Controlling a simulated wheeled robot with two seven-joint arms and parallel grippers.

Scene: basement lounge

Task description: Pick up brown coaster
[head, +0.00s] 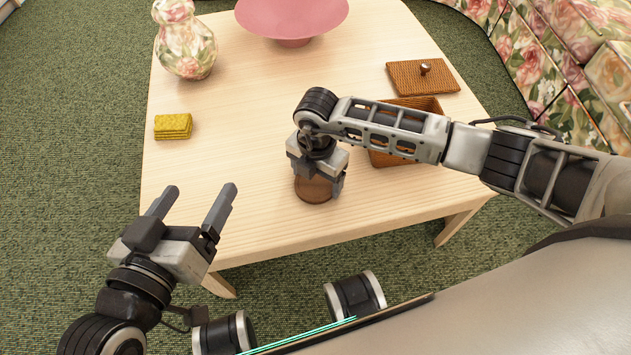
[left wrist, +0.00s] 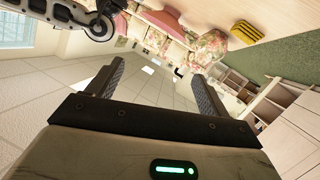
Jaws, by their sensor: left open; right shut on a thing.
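The brown coaster (head: 313,190) is a round, dark brown disc near the front middle of the wooden table in the head view. My right gripper (head: 325,187) points down over it and is shut on it. The fingers hide part of the coaster, and I cannot tell whether it is lifted or still touching the tabletop. My left gripper (head: 194,205) is open and empty, off the table's front left corner. Its two fingers also show spread apart in the left wrist view (left wrist: 158,85).
The light wooden table (head: 240,190) holds a yellow stack (head: 173,126), a floral vase (head: 186,45), a pink bowl (head: 292,16), a brown woven box (head: 385,158) partly behind my right arm, and its lid (head: 423,77). The table's left front is clear.

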